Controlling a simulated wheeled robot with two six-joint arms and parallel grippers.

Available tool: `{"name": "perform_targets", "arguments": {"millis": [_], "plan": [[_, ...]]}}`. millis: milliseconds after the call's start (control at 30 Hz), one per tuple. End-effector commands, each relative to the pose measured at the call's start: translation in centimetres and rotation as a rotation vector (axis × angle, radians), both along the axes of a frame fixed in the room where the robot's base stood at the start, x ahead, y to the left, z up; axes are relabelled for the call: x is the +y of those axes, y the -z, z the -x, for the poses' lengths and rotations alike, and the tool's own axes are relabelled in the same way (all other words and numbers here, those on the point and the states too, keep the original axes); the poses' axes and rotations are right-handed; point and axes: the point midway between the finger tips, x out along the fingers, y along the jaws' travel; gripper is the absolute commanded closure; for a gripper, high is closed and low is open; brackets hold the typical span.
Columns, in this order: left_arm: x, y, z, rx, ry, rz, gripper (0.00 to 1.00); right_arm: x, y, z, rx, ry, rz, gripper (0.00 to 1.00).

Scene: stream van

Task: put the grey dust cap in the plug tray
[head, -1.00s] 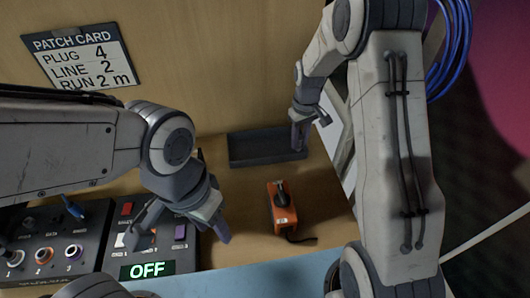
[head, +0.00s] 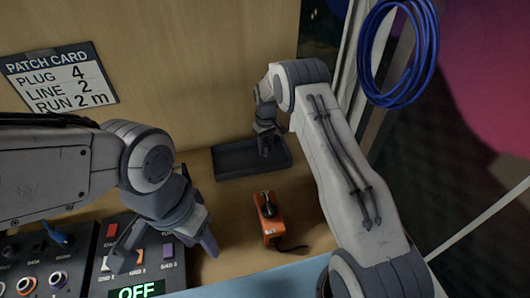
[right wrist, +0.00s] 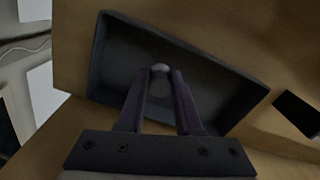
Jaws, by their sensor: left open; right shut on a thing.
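The plug tray (head: 232,172) is a dark, shallow rectangular tray at the back of the bench. My right gripper (head: 265,152) points down over the tray's right half. In the right wrist view my right gripper (right wrist: 160,80) is shut on the grey dust cap (right wrist: 160,68), a small rounded piece between the fingertips. The tray (right wrist: 99,60) lies below it and looks empty. I cannot tell the cap's exact height above the floor of the tray. My left gripper (head: 165,250) is open and empty above the switch panel at the front left.
The switch panel (head: 140,258) shows OFF. A patch card (head: 60,78) hangs on the back wall, and a blue cable coil (head: 398,50) hangs at the upper right.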

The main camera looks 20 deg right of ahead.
Motion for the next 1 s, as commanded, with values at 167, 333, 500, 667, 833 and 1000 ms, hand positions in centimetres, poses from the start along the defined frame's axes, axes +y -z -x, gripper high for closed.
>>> {"name": "perform_targets", "arguments": {"millis": [167,333,500,667,833,1000], "plan": [[0.0,-0.7,0.0,0.0,0.0,0.0,0.5,0.1,1.0,-0.3,0.003,0.0,0.0,1.0],[0.0,-1.8,0.0,0.0,-0.001,0.0,0.5,0.1,3.4,-0.3,0.002,0.0,0.0,1.0],[0.0,-1.8,0.0,0.0,-0.001,0.0,0.5,0.1,4.2,-0.4,-0.001,0.0,0.0,1.0],[0.0,-1.8,0.0,0.0,-0.001,0.0,0.5,0.1,4.3,-0.4,-0.001,0.0,0.0,1.0],[0.0,-1.2,0.0,0.0,-0.001,0.0,0.5,0.1,4.8,-0.4,-0.001,0.0,0.0,1.0],[0.0,-1.4,0.0,0.0,-0.001,0.0,0.5,0.1,4.5,-0.3,-0.001,0.0,0.0,0.36]]}}
